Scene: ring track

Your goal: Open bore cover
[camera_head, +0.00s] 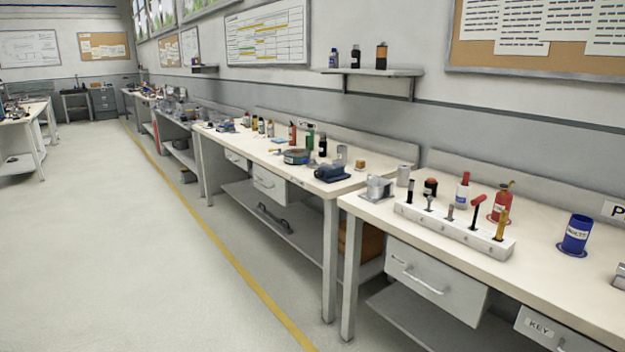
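I cannot make out a bore cover in the head view. Neither of my grippers is in view. On the near right bench (400,218) stands a white block (455,232) holding several upright tools, one with a red T-handle (478,200). A small grey metal fixture (377,188) sits at the bench's left end; its details are too small to tell.
A second bench (240,148) with tools stands beyond a narrow gap. The floor (120,240) at left is clear, with a yellow line (222,256).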

